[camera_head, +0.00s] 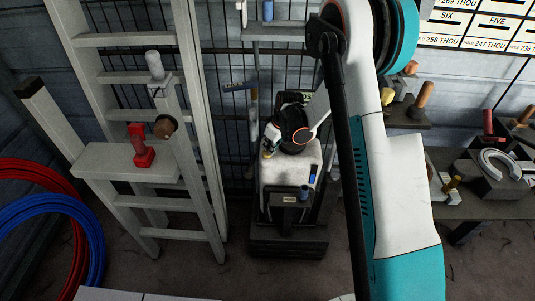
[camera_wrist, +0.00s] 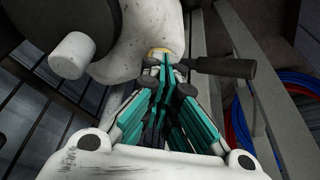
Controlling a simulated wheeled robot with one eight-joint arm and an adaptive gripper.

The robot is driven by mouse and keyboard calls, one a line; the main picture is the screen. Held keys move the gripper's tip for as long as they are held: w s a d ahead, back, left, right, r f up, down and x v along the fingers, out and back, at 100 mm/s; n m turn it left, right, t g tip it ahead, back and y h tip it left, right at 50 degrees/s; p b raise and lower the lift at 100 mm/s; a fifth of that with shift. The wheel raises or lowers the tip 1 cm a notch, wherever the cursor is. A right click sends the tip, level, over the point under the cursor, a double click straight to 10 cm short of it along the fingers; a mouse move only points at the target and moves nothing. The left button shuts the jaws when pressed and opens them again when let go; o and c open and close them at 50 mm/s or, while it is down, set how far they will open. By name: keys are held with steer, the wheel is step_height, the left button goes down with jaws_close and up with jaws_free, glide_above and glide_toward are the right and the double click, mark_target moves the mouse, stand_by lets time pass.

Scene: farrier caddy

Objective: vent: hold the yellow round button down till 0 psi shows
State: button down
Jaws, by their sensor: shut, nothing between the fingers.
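The yellow round button (camera_wrist: 156,51) shows in the wrist view as a pale yellow rim on a white rounded body (camera_wrist: 135,52). My gripper (camera_wrist: 165,62) is shut and empty, its teal fingertips right in front of the button and covering part of it. I cannot tell whether they touch it or press it down. In the head view, a small display (camera_head: 307,97) with greenish digits shows behind my wrist; its full reading is not legible. The button is not clear in the head view, where my arm covers much of that area.
A dark handle (camera_wrist: 222,68) sticks out right of my fingertips. A white-topped caddy (camera_head: 292,172) stands against the wire grid. A ladder (camera_head: 150,190) with a red tool (camera_head: 142,148) stands left, near red and blue hoses (camera_head: 88,222). A bench (camera_head: 475,203) is at right.

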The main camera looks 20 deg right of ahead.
steer(key=shift+f, duration=0.85)
steer(key=shift+r, duration=0.1)
stand_by(4.8)
steer(key=shift+r+p, duration=1.5)
steer(key=shift+r, duration=1.45)
steer(key=v, duration=1.2)
